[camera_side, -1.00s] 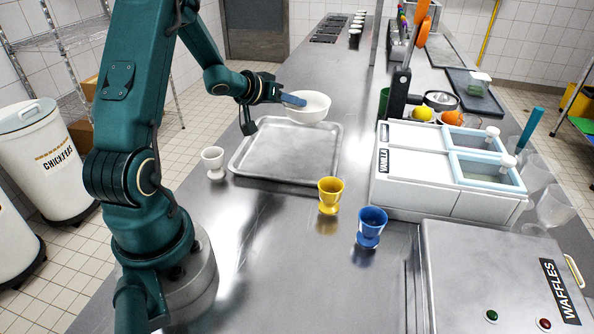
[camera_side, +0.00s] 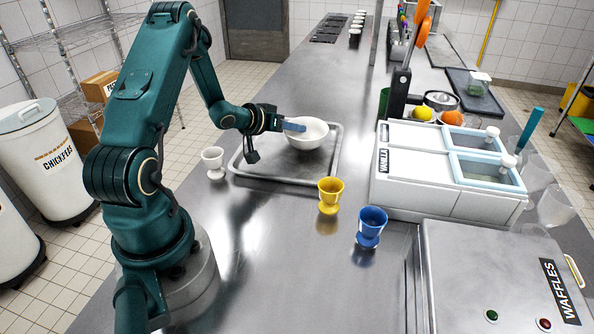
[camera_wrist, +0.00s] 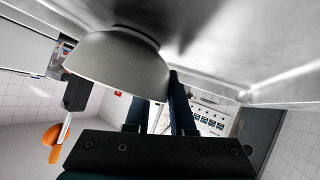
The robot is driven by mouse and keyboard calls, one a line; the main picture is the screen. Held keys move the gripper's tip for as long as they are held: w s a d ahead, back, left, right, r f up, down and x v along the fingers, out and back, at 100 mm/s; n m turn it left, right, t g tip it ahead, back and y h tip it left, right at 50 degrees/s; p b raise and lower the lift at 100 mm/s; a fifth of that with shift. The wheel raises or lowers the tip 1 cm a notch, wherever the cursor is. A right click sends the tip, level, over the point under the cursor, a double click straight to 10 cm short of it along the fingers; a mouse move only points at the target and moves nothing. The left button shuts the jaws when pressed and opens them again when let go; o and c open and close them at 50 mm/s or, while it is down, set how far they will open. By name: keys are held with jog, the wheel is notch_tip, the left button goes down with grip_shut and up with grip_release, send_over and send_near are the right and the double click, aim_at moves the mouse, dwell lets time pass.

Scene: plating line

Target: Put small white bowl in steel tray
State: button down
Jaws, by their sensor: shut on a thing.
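The small white bowl (camera_side: 307,139) is upright at the far part of the steel tray (camera_side: 287,181), inside its outline in the side view. My gripper (camera_side: 296,127) is shut on the left rim of the bowl. In the wrist view the bowl (camera_wrist: 117,66) is large, with its foot close to or touching a metal surface. I cannot tell for certain whether the bowl rests on the tray or hangs just above it.
A white egg cup (camera_side: 214,162) stands left of the tray. A yellow cup (camera_side: 330,195) and a blue cup (camera_side: 371,227) stand in front of it to the right. A white ice-cream chest (camera_side: 415,165) is at the right.

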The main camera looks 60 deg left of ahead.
jog(key=c, duration=0.8)
grip_release()
jog(key=shift+o, duration=0.2)
jog(key=v, duration=0.7)
jog(key=shift+s+d+r, duration=0.1)
jog(key=shift+s+r, duration=0.05)
jog(key=shift+r, duration=0.05)
jog(key=d+r+m+g+y, duration=0.2)
jog(key=d+r+m+g, duration=0.1)
jog(key=d+r, duration=0.45)
jog(key=s+d+r+m+g+h, duration=0.3)
jog(key=s+d+h, duration=0.1)
jog(key=s+d, duration=1)
jog(key=d, duration=0.3)
jog(key=shift+s+d+h, duration=0.15)
jog(key=shift+d+h, duration=0.05)
jog(key=shift+h, duration=0.1)
